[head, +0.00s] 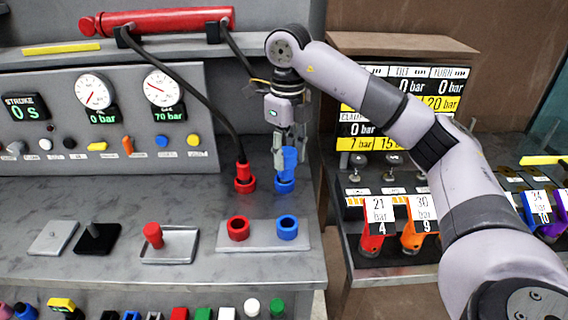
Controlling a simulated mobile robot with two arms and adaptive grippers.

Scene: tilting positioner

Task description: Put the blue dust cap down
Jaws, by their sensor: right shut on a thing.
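My right gripper (288,154) points down over the grey bench and is shut on a blue piece (290,159), which I take to be the blue dust cap. The fingers hide part of it. It stands upright at or just above the blue port (285,185); I cannot tell whether they touch. In front, a grey plate (263,243) bears a red ring (238,228) and a blue ring (287,228), both with open dark centres. My left gripper is not in view.
A red hose end (243,170) stands in the red port just left of my gripper. A grey tray (178,257) holds a red cap (152,235). A black base (95,239) and a small plate (54,238) lie farther left. A gauge panel (125,120) stands behind.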

